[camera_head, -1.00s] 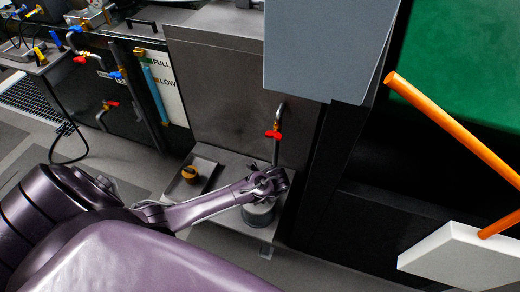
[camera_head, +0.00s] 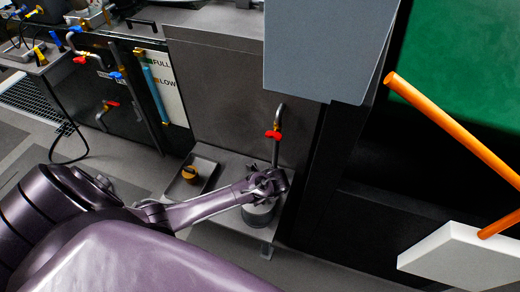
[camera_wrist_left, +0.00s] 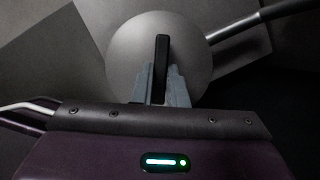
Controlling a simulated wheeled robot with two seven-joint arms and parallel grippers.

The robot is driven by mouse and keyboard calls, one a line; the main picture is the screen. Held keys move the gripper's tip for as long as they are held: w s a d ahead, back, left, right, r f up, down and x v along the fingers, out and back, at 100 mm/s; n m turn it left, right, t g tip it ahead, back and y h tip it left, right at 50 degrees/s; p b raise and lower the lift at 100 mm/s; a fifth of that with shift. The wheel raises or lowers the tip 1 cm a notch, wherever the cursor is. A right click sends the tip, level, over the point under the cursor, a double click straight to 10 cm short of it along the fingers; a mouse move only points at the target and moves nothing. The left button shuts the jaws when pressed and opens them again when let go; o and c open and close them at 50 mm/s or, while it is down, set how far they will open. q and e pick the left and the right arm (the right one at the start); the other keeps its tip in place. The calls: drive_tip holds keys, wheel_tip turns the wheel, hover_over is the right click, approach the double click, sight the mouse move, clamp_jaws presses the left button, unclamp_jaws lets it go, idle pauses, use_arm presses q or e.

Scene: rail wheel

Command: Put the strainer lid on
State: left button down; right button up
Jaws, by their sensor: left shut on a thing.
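The strainer lid (camera_wrist_left: 128,52) is a round grey disc with a dark upright bar handle (camera_wrist_left: 162,48) in the left wrist view. My left gripper (camera_wrist_left: 162,76) is shut on this handle, one finger on each side. In the head view my left gripper (camera_head: 266,184) is over a grey cylindrical strainer body (camera_head: 259,216) on a low shelf, below a pipe. The gripper hides the top of the body, so I cannot tell whether the lid is seated or just above it. My right gripper is not in view.
A bent pipe with a red valve handle (camera_head: 273,135) rises close behind the gripper. A shallow tray (camera_head: 207,166) holding a brass-coloured fitting (camera_head: 190,174) is to the left. A grey panel (camera_head: 318,50) hangs above right. An orange bar (camera_head: 450,128) is at the far right.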

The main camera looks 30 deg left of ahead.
use_arm(q)
drive_tip(key=shift+r+p, duration=0.1)
drive_tip(key=shift+p, duration=0.45)
idle(0.9)
drive_tip(key=shift+f+b, duration=0.8)
drive_tip(key=shift+f, duration=0.3)
drive_tip(key=shift+p, duration=0.45)
idle(1.6)
drive_tip(key=c, duration=1.4)
unclamp_jaws()
drive_tip(key=shift+o, duration=0.2)
